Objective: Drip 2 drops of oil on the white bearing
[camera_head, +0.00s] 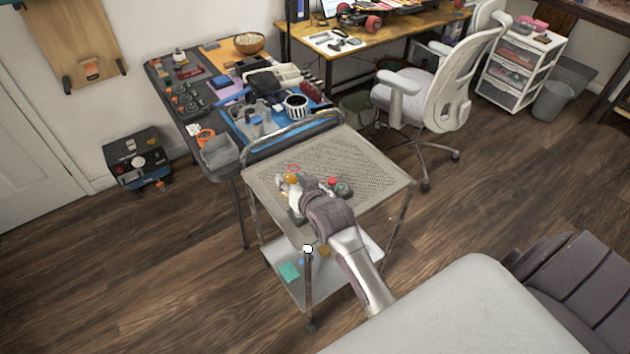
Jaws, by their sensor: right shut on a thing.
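My right arm reaches from the lower right over the perforated top of a metal cart (365,163). My right gripper (290,188) is at the cart's middle left, shut on a small orange-yellow thing (291,179). This may be the oil bottle, but it is too small and too covered to be sure. A red ring-like piece (293,168) lies just behind the gripper. A red-and-dark round part (343,188) lies right of it on the cart. I cannot make out the white bearing; my gripper and wrist hide part of the cart top. My left gripper is not in view.
A raised rail (290,130) edges the cart's far side. Behind it stands a crowded workbench (222,185) with tools and a striped cup (296,105). A grey office chair (440,90) stands behind right. The cart top's right side is clear.

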